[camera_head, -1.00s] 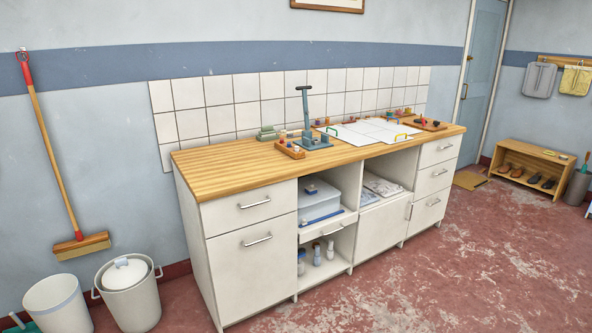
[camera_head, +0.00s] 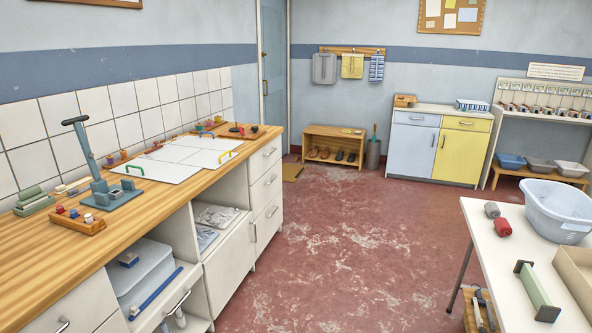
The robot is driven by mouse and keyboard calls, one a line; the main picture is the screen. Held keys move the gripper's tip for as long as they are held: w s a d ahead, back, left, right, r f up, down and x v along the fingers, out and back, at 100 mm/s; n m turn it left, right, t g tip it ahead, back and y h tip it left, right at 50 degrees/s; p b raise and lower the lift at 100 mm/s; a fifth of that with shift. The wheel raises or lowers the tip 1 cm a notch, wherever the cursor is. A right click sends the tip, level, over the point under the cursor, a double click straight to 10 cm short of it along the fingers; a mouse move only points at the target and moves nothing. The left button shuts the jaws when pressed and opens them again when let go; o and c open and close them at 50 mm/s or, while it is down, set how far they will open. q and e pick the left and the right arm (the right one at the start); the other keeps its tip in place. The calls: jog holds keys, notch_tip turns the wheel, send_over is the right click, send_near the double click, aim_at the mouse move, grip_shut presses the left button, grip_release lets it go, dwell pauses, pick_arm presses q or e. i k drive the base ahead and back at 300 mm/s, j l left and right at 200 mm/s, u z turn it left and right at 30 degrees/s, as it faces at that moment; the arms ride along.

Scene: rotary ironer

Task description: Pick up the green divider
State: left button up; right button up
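A stack of green blocks (camera_head: 33,201) sits at the counter's left. Neither of my grippers is in view.
The white table also holds a blue-grey basin (camera_head: 558,208), the tan box (camera_head: 578,272) and red and grey rolls (camera_head: 502,227). A blue-grey lever press (camera_head: 105,190) stands on the counter (camera_head: 150,217). The red floor (camera_head: 340,240) between counter and table is clear.

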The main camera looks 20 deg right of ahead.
aim_at(546, 313)
jog(key=i+l+z, duration=0.1)
jog(key=i+z, duration=0.15)
jog(key=z, duration=0.2)
jog(key=i+z, duration=0.25)
jog(key=z, duration=0.2)
jog(key=i+z, duration=0.3)
jog(key=z, duration=0.15)
jog(key=i+j+z, duration=0.2)
jog(key=z, duration=0.25)
jog(key=i+j+z, duration=0.25)
jog(key=z, duration=0.2)
jog(key=i+j+z, duration=0.45)
jog(key=z, duration=0.2)
jog(key=i+j+z, duration=0.3)
jog(key=j+z, duration=0.3)
jog(key=j, duration=0.15)
jog(key=i+j+z, duration=0.1)
jog(key=j+z, duration=0.55)
jog(key=j, duration=0.2)
jog(key=i+j, duration=0.1)
jog(key=i+l+u, duration=0.1)
jog(key=l+u, duration=0.15)
jog(key=i+l+u, duration=0.1)
jog(key=l+u, duration=0.15)
